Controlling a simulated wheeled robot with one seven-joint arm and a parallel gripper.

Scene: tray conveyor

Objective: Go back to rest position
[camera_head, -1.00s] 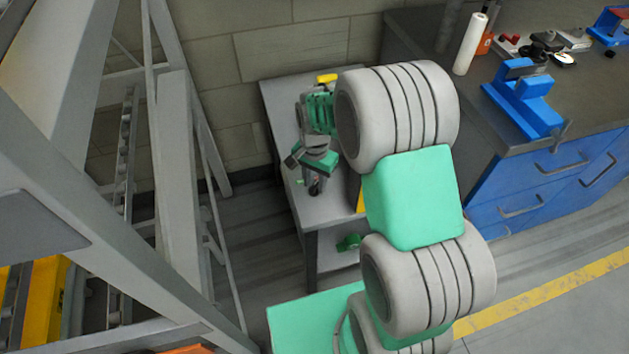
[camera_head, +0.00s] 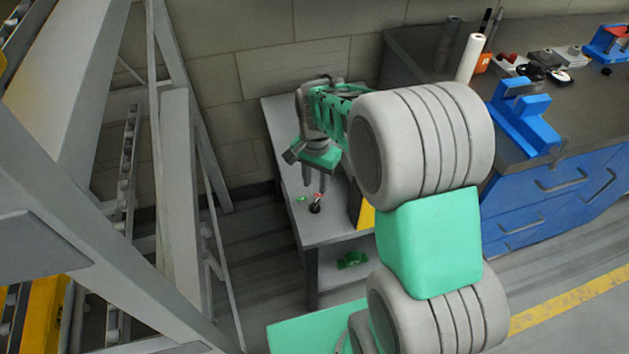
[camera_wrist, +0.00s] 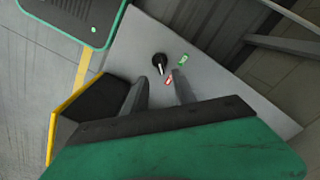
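My gripper (camera_head: 313,184) hangs fingers-down over the grey table (camera_head: 340,222). In the wrist view, its two dark fingers (camera_wrist: 160,82) are apart with nothing between them. My arm hides part of the table's right side.
A yellow-and-black box (camera_wrist: 66,125) stands beside the gripper on the table. A grey metal frame (camera_head: 178,190) rises at left. A blue-drawered workbench (camera_head: 545,190) with a blue vise (camera_head: 522,115) stands at right. A green object (camera_head: 352,260) lies on the lower shelf.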

